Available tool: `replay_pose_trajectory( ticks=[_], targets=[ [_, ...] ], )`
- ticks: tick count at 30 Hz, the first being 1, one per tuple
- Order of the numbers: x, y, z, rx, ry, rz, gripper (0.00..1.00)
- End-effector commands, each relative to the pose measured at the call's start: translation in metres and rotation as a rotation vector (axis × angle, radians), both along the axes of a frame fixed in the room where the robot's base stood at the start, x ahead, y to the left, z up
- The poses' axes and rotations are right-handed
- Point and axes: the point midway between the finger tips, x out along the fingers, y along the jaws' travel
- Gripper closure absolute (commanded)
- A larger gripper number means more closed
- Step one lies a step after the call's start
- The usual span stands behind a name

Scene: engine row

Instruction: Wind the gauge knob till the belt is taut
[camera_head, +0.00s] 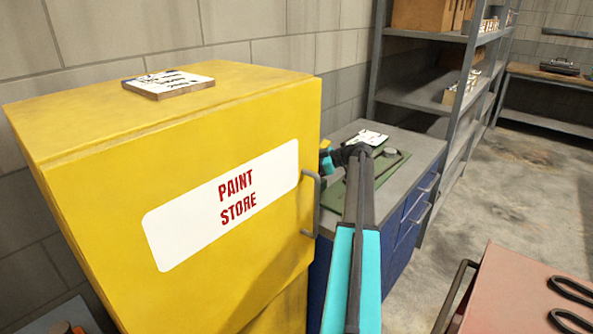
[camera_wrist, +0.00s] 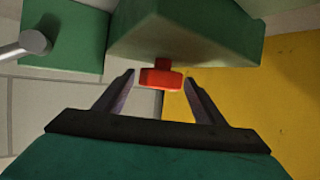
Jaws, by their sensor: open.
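A red knob (camera_wrist: 162,80) shows in the wrist view, on a short red stem under a green block (camera_wrist: 190,38). My gripper (camera_wrist: 159,75) is open, with one finger on each side of the knob and a visible gap to both. In the head view my gripper (camera_head: 338,158) is beside a green board (camera_head: 383,178) on the blue bench, partly hidden by my arm. A dark strip (camera_head: 392,167), perhaps the belt, lies on the board near a grey round part (camera_head: 391,152). Its tension cannot be told. The knob is not clear in the head view.
A tall yellow paint store cabinet (camera_head: 180,250) with a handle stands close on the left. The blue drawer bench (camera_head: 405,213) is behind my arm. Grey shelving (camera_head: 425,92) stands beyond. A reddish cart top (camera_head: 525,290) is at lower right. Open floor (camera_head: 530,190) lies between.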

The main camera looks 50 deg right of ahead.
Motion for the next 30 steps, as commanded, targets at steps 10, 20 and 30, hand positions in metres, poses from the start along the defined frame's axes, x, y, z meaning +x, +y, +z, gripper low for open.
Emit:
replay_pose_trajectory(
  ticks=[10, 20, 30],
  targets=[
    [-0.0002, -0.0001, 0.0001, 0.0, 0.0, 0.0, 0.78],
    [-0.0009, 0.0009, -0.0016, 0.001, 0.0, -0.032, 0.78],
    [-0.0023, 0.0031, -0.004, 0.0, 0.0, -0.165, 0.78]
  ],
)
